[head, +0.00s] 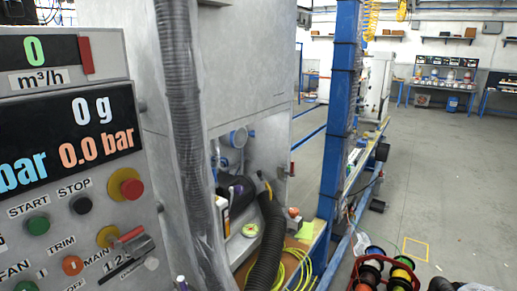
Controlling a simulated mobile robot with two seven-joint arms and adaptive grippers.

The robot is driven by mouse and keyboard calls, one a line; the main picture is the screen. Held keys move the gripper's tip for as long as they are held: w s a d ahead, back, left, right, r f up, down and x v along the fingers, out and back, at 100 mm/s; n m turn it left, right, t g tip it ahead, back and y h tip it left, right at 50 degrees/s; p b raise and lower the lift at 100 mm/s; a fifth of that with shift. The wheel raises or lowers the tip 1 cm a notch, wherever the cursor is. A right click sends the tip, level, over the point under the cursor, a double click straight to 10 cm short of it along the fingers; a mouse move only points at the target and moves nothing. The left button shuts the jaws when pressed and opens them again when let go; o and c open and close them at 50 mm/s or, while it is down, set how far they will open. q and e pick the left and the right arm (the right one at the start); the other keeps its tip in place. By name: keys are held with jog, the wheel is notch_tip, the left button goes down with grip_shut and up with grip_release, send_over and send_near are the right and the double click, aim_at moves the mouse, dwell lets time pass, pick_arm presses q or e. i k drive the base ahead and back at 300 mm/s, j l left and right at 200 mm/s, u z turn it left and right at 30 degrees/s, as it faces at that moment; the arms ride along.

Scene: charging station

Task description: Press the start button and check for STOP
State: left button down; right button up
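The control panel (115,80) fills the left of the head view. The green button (37,225) sits under the START label, at the panel's lower left. The black button (81,205) sits under the STOP label, to the right of the green one. Neither gripper can be made out, and nothing is seen touching the buttons. The upper display (35,50) reads 0 m³/h. The lower display (70,130) reads 0 g and 0.0 bar; its left part is cut off.
A red mushroom button (131,188) and a red-handled MAIN switch (128,245) are on the panel's right side. A grey corrugated hose (185,120) hangs beside it. A rack of coloured spools (385,272) stands at the bottom right. Grey floor (450,170) is open beyond.

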aim_at(38, 225)
jog(key=u, duration=1.45)
